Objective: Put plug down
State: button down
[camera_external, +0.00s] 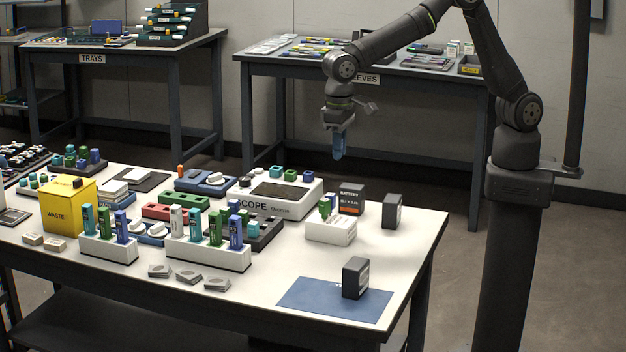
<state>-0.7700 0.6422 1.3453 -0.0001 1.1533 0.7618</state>
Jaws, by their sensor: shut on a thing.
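My gripper (338,124) hangs from the arm, pointing down, high above the back right side of the white table. It is shut on a small blue piece, which I take to be the plug (339,146); it points down and touches nothing below. The finger tips are too small to make out clearly. A blue mat (310,300) lies at the table's front right, with a dark box (355,278) standing on its right part.
A battery box (351,198) and another dark box (392,211) stand behind the mat, beside a small white holder (331,229). White racks (207,254) with coloured upright pieces, a scope (282,203) and a yellow waste bin (68,205) crowd the left and middle. The right front is mostly clear.

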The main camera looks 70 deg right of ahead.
send_over(341, 221)
notch_tip(341, 221, down, 7)
jog(key=shift+r, duration=0.1)
jog(key=shift+f, duration=2.05)
jog(key=c, duration=1.7)
grip_release()
jog(key=shift+f, duration=0.15)
jog(key=o, duration=0.4)
notch_tip(341, 221, up, 12)
jog(key=shift+r, duration=0.2)
jog(key=shift+f, duration=0.1)
